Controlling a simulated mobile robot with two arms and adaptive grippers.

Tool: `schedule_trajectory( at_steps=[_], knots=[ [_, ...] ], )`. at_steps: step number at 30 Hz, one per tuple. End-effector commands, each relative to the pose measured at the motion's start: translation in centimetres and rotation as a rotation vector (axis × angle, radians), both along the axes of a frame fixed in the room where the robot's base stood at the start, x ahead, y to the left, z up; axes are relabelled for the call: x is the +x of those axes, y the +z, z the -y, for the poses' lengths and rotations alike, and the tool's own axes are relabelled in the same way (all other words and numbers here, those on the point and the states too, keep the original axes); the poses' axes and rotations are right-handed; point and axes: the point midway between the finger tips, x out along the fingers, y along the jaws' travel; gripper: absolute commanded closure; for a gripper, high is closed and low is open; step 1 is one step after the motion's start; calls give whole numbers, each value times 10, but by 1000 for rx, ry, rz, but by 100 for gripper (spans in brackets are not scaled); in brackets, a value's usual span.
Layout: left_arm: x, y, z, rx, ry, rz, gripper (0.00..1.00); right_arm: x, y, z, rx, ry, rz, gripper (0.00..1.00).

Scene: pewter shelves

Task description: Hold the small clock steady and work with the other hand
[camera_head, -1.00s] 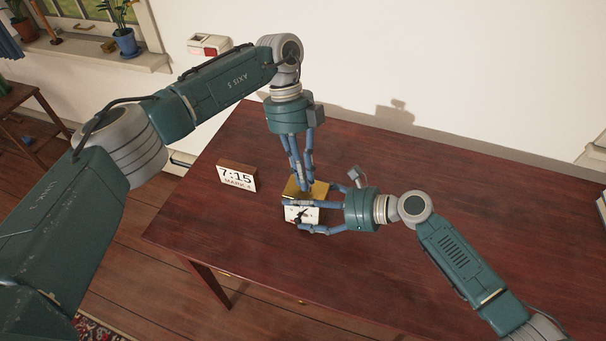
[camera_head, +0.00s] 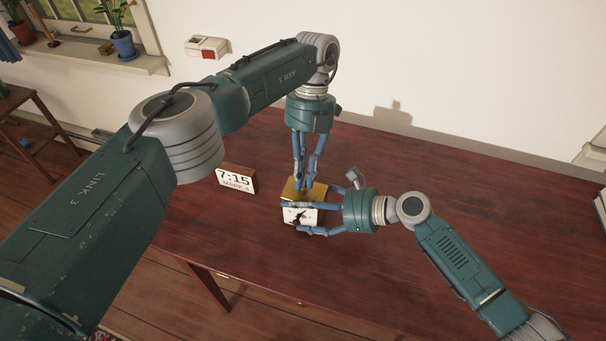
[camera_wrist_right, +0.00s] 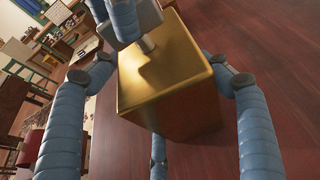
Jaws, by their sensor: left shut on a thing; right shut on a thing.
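The small clock (camera_head: 291,189) is a gold box with a white face bearing dark hands, standing on the dark red table. My right gripper (camera_head: 300,217) comes in from the right and is shut around the clock. In the right wrist view the clock's plain gold side (camera_wrist_right: 165,78) sits between my right fingers. A short pale knob or stem (camera_wrist_right: 147,44) sticks out of that side. My left gripper (camera_head: 306,185) reaches down from above, its fingertips closed together at the gold part. In the right wrist view its fingers (camera_wrist_right: 125,20) meet at the stem and hide its end.
The table (camera_head: 450,215) is clear to the right and behind. A white and red box (camera_head: 207,47) is on the wall. Potted plants (camera_head: 124,45) stand on the windowsill.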

Motion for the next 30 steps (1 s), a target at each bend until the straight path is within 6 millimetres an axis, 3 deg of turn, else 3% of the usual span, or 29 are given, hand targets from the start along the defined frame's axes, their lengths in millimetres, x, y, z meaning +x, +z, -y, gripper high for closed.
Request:
schedule_trajectory(
  at_steps=[16, 17, 19, 30],
  knots=[
    [0, 0, 0, 0, -26, -1, 100, 0, -1, 0, -1, 0, -1, 82],
    [0, 0, 0, 0, -26, -1, 84, 0, -1, 0, -1, 0, -1, 82],
    [0, 0, 0, 0, -25, 0, 71, 0, -1, 0, -1, 0, -1, 82],
    [0, 4, 0, -1, -25, 1, 69, 0, -1, 0, -1, 1, -2, 82]
  ],
)
